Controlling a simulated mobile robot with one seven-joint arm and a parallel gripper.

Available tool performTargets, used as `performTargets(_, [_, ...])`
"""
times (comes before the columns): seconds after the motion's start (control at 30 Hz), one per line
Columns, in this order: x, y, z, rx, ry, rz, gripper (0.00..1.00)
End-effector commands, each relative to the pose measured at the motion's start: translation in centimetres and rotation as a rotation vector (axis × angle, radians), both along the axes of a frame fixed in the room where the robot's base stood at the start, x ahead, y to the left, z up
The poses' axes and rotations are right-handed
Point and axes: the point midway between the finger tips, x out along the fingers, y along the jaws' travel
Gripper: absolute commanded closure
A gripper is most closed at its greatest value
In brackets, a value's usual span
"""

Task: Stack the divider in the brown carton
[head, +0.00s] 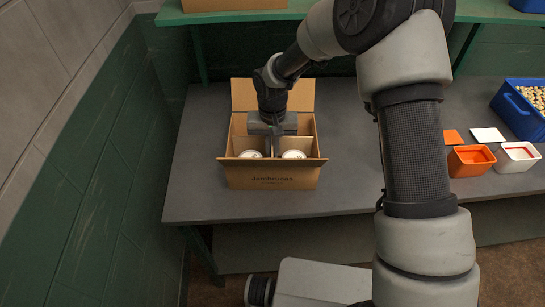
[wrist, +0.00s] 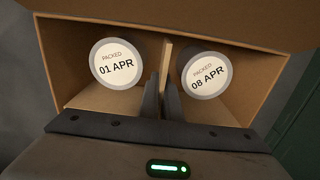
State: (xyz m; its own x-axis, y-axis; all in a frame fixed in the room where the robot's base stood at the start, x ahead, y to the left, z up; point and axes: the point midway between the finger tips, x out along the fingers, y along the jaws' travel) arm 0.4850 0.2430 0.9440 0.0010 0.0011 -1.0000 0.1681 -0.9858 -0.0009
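The brown carton (head: 272,175) stands open on the grey table with its flaps up. Two round containers with white lids stand inside it. In the wrist view the lids read "01 APR" (wrist: 116,64) on the left and "08 APR" (wrist: 206,76) on the right. A thin tan divider (wrist: 166,62) stands between them. My gripper (head: 272,146) reaches down into the carton from above. In the wrist view its two dark fingers (wrist: 161,100) are close together on either side of the divider. The divider's lower part is hidden by the fingers.
To the right on the table are an orange tub (head: 471,161), a white tub (head: 516,157), their lids, and a blue crate (head: 522,107) of small pieces. A green shelf (head: 225,16) hangs above the back. The green wall is close on the left.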

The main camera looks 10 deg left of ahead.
Motion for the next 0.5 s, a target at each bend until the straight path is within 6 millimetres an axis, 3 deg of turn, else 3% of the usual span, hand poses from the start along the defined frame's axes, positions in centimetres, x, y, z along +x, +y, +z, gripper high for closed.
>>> performTargets(0.13, [-0.1,0.0,-2.2,-0.001,0.002,0.001,1.0])
performTargets(0.5, [0.0,0.0,-2.8,-0.001,0.0,0.0,1.0])
